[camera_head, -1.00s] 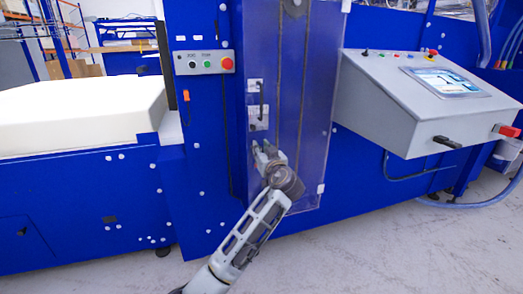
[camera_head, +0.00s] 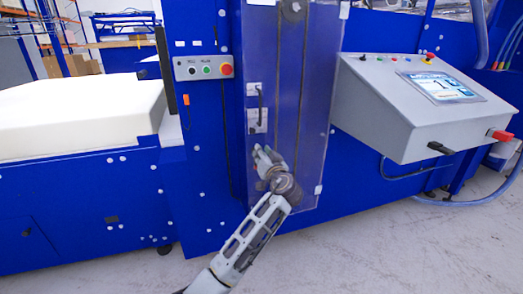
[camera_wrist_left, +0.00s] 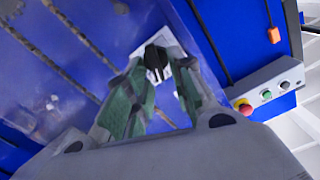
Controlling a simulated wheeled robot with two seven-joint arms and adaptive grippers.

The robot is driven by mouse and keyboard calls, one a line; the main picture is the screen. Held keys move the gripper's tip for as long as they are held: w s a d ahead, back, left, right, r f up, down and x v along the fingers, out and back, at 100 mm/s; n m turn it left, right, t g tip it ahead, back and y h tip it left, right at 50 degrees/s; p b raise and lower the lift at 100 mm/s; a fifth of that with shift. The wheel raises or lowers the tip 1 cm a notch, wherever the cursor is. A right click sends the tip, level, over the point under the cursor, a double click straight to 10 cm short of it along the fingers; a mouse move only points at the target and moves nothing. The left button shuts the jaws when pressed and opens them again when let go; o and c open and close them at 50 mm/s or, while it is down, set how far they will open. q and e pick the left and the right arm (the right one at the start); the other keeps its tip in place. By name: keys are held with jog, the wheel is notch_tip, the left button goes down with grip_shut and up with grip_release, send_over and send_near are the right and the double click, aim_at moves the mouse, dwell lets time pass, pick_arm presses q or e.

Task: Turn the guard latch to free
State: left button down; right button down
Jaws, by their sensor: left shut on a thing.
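The guard latch (camera_wrist_left: 155,57) is a black knob on a pale plate, seen in the left wrist view between my fingertips. My left gripper (camera_wrist_left: 157,75) is closed around it, with a green-padded finger on each side. In the head view my left gripper (camera_head: 263,156) is at the lower left part of the clear guard panel (camera_head: 313,120), below the black guard handle (camera_head: 260,104). There the gripper hides the latch, and I cannot read its angle. My right gripper is not in view.
A button box with a red emergency stop (camera_head: 226,70) is left of the guard. A grey console (camera_head: 395,105) juts out at the right. A white foam block (camera_head: 75,115) lies on the blue machine bed at the left. The floor in front is clear.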

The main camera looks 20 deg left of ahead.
pick_arm(q)
jog(key=shift+w+d+f+m+p, duration=0.15)
jog(key=shift+f+m+p, duration=0.1)
jog(key=shift+m+p, duration=2)
jog(key=shift+w+d+f+m+p, duration=0.15)
jog(key=shift+f+m+p, duration=0.15)
jog(key=shift+m+p, duration=1.9)
jog(key=shift+d+f+m+p, duration=0.15)
jog(key=shift+f+m+p, duration=0.1)
jog(key=shift+m+p, duration=2)
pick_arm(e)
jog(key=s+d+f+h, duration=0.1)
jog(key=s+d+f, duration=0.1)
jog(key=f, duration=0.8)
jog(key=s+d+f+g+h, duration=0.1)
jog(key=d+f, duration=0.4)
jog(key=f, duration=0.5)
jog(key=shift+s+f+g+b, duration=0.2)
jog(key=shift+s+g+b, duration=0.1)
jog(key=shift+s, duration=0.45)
pick_arm(q)
jog(key=shift+m, duration=0.3)
jog(key=c, duration=1.6)
grip_release()
jog(key=shift+o, duration=0.2)
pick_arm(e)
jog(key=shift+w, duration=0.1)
